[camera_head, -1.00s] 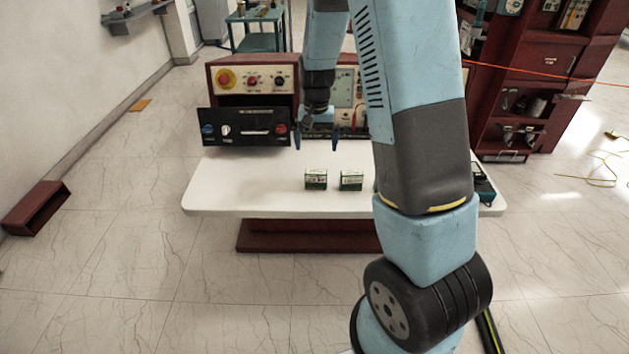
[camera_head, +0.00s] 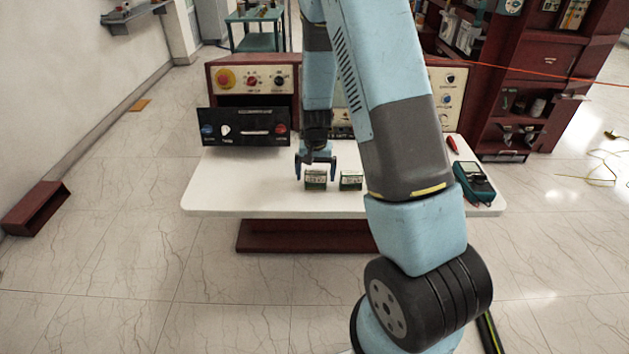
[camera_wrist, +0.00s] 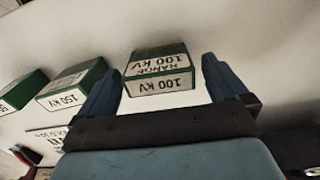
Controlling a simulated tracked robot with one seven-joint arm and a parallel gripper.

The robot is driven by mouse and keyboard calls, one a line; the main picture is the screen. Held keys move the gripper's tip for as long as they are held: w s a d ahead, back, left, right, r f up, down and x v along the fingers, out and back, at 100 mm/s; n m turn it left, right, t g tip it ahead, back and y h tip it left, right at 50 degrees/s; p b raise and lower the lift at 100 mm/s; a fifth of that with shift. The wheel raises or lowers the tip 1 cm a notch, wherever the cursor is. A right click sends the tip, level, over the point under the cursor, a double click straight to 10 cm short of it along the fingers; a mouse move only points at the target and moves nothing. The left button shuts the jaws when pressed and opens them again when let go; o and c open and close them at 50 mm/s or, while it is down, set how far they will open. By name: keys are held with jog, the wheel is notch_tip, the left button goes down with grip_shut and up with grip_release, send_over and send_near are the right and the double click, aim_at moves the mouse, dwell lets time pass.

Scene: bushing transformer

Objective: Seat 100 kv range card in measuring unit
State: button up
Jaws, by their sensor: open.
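The 100 kV range card (camera_head: 316,180) is a small green block with white labels, standing on the white table. In the wrist view its label reads 100 KV, upside down (camera_wrist: 160,72). My gripper (camera_head: 315,176) is open, with its blue fingers pointing down at the card. In the wrist view the card lies between and just beyond the fingertips of my gripper (camera_wrist: 162,75), with a gap on each side. The measuring unit (camera_head: 445,92) is a red-framed panel with knobs at the back of the table, mostly hidden behind my arm.
A 150 KV card (camera_wrist: 72,86) stands next to the 100 kV card, with another green card (camera_wrist: 22,90) beyond it. A red-framed control unit (camera_head: 252,80) with a black front panel stands back left. A teal meter (camera_head: 474,184) lies at the right. The table's left front (camera_head: 230,190) is clear.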

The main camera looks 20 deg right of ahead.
jog(key=shift+f, duration=0.1)
jog(key=c, duration=1)
